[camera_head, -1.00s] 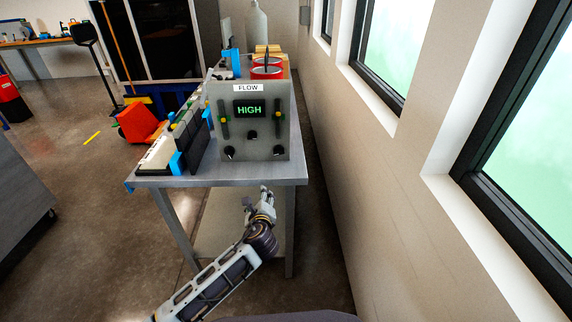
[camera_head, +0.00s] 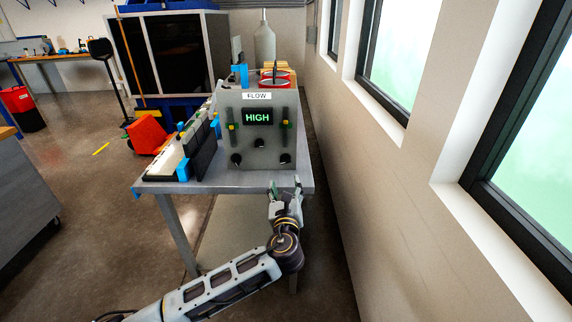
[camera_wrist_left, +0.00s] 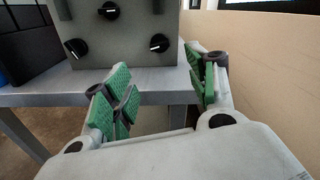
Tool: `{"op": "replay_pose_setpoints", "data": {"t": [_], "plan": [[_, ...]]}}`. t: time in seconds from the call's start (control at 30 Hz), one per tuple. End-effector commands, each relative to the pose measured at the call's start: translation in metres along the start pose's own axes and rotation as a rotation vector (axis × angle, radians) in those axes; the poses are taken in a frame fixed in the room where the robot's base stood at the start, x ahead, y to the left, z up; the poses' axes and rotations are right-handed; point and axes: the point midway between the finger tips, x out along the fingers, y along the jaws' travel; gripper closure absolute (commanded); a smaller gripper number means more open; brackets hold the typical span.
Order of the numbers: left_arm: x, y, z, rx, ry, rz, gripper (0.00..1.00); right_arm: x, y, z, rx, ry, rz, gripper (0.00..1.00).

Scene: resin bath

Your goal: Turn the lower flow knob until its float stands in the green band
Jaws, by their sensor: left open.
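The grey flow panel (camera_head: 229,146) stands upright on the table, with a "FLOW" label and a display (camera_head: 257,117) reading "HIGH" in green. It has three black knobs: a left one (camera_head: 236,160), a slightly higher middle one (camera_head: 259,143) and a right one (camera_head: 285,158). Two dark vertical float slots flank the display; their floats are too small to read against the bands. My left gripper (camera_head: 286,186) is open and empty at the table's front edge, below the panel. In the left wrist view its green-padded fingers (camera_wrist_left: 165,85) are apart, below the right knob (camera_wrist_left: 159,43).
The grey table (camera_head: 222,188) has a narrow bare strip before the panel. Dark plates with blue clamps (camera_head: 183,169) stand left of it. Red-rimmed containers (camera_head: 275,82) and a grey bottle (camera_head: 264,44) are behind. A wall with windows runs along the right.

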Motion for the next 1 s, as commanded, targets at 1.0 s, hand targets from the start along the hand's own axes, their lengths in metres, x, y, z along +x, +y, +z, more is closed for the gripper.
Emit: {"op": "replay_pose_setpoints", "data": {"t": [1.0], "plan": [[0.092,0.000,0.000,-0.001,-0.001,0.000,0.43,-0.038,-0.009,-0.016,-0.005,-0.017,-0.017,0.60]]}}
